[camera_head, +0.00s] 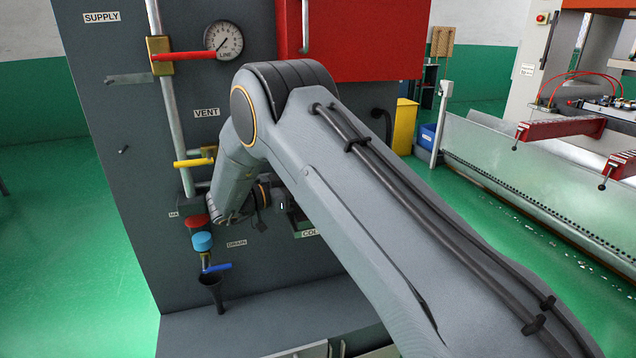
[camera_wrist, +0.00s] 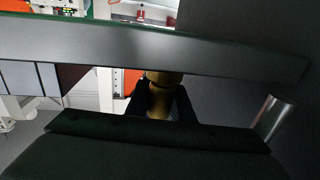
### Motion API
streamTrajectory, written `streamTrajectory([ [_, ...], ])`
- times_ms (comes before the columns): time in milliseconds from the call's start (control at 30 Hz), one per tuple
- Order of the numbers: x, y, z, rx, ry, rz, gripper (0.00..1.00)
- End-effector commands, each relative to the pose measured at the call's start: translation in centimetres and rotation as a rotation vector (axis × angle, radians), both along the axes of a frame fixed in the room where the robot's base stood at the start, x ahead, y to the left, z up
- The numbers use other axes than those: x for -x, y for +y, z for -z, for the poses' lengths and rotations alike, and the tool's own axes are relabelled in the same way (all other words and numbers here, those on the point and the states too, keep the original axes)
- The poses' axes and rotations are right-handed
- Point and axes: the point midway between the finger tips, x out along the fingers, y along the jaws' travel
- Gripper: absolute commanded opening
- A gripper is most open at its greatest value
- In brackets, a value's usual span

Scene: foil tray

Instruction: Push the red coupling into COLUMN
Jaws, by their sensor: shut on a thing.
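In the wrist view my gripper (camera_wrist: 162,108) has its dark fingers shut on a brass-coloured round piece (camera_wrist: 160,98). No red shows on the visible part of that piece, so I cannot tell if it is the red coupling. In the head view my arm hides most of the gripper, beside the grey panel (camera_head: 140,200). The COLUMN label (camera_head: 310,233) is partly covered by my arm, and its port is not clearly seen. A red round cap (camera_head: 195,221) sits on the panel's left pipe, just above a blue round part (camera_head: 202,241).
A red lever (camera_head: 185,56), a yellow lever (camera_head: 192,162) and a blue lever (camera_head: 217,267) stick out from the panel's pipework. A gauge (camera_head: 224,39) is near the top. Grey bars cross the wrist view.

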Motion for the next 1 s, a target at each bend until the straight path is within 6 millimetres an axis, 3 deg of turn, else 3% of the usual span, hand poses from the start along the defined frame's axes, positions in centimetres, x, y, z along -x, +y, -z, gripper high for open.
streamTrajectory([
  [367, 0.0, -0.2, 0.4, 0.001, 0.002, 0.003, 0.0],
  [400, 0.0, -0.2, 0.4, 0.001, 0.002, 0.003, 0.23],
  [533, 0.0, -0.1, 0.4, 0.001, 0.002, 0.001, 0.43],
  [833, 0.1, 0.3, 0.4, 0.0, 0.001, -0.002, 0.43],
  [1000, 0.8, 1.9, 0.5, 0.0, 0.0, -0.003, 0.43],
])
